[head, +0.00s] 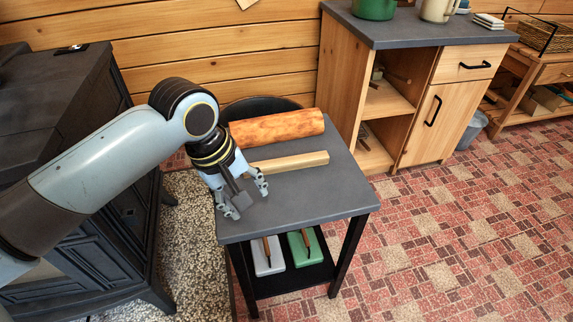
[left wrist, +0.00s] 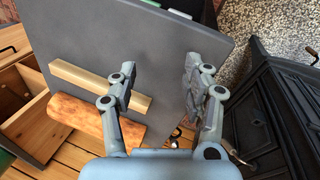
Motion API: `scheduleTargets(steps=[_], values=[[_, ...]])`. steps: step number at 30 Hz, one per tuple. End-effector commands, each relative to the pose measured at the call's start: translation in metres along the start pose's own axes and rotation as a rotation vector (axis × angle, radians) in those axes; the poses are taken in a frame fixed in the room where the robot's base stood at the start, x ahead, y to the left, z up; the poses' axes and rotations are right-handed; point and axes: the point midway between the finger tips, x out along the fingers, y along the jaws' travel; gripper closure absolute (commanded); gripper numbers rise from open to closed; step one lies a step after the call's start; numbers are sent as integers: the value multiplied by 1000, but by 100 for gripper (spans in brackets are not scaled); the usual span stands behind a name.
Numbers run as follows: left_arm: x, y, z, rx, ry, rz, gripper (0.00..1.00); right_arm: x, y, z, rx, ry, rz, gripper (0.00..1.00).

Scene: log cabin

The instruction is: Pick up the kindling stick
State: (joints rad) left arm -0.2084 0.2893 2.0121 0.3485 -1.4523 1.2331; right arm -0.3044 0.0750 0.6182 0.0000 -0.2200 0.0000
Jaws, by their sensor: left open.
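The kindling stick is a pale, square-edged piece of wood (head: 292,162) lying on the small grey-topped table (head: 325,190). In the left wrist view the stick (left wrist: 78,77) lies at the left, partly hidden by one finger. My left gripper (head: 246,201) is open and empty above the table's left front part, in front of the stick's left end. In the left wrist view bare tabletop shows between its fingertips (left wrist: 160,66). The stick is outside the gap between the fingers. My right gripper is not in view.
A thick reddish-brown log (head: 278,127) lies behind the stick, close to it. A black stove (head: 75,110) stands at the left. A wooden cabinet (head: 440,120) stands at the back right. The table's front right is clear.

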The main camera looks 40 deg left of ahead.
Motion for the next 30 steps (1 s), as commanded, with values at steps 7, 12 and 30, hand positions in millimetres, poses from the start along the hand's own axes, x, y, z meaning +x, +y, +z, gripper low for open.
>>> scheduleTargets(steps=[7,12,30], values=[[-19,69,-60,-829,-96,35,50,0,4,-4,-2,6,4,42],[-34,95,-83,-1192,-152,23,50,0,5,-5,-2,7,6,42],[21,108,-84,-1334,-175,12,50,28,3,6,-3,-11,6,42]])
